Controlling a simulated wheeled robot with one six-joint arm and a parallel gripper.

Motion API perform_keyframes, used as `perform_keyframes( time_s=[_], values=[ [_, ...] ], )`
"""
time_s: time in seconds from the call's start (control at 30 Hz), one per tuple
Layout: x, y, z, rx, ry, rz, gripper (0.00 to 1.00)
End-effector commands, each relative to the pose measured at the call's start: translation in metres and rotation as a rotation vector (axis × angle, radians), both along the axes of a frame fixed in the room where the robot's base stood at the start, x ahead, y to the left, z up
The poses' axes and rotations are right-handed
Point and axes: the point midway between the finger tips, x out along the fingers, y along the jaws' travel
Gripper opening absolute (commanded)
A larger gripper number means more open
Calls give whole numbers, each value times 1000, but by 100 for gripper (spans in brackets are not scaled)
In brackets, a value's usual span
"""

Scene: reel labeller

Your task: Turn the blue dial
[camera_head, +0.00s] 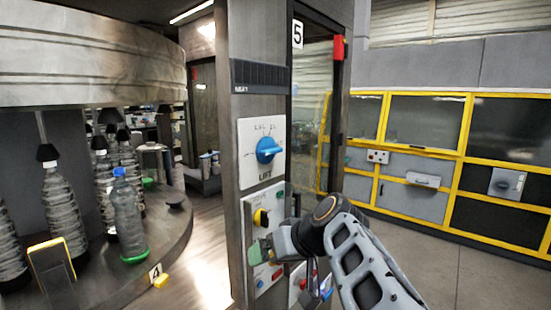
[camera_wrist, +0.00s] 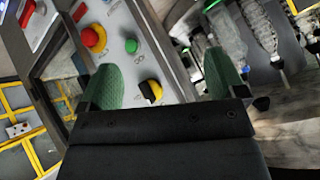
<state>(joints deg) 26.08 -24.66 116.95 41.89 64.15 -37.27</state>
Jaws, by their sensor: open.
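The blue dial (camera_head: 268,150) sits on a white panel marked LIFT, on the grey column in the middle of the head view. It does not show in the wrist view. My gripper (camera_head: 262,250) is below the dial, in front of the lower control panel. In the wrist view my gripper (camera_wrist: 158,85) has two green fingers standing wide apart with nothing held between them. A black-and-yellow knob (camera_wrist: 151,91) on the lower panel shows between the fingers.
The lower panel carries a yellow-and-black knob (camera_head: 261,217), a red button (camera_wrist: 94,38) and a green button (camera_wrist: 131,46). A round bottle carousel (camera_head: 185,225) stands at left, holding several clear bottles. Yellow-framed cabinets (camera_head: 420,150) stand at right, with open floor before them.

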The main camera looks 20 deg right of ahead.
Motion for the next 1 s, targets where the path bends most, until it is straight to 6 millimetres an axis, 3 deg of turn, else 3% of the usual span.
perform_keyframes(
  time_s=[0.03, 0.17, 0.3, 0.4, 0.63, 1.0],
  values=[
    [12, -17, 19, 28, -97, 7, 94],
    [28, -54, 84, 42, -384, 57, 97],
    [28, -90, 139, -6, -644, 88, 97],
    [23, -107, 165, -50, -772, 100, 97],
    [31, -113, 190, -90, -881, 114, 97],
    [94, -83, 191, -89, -877, 112, 97]
  ],
)
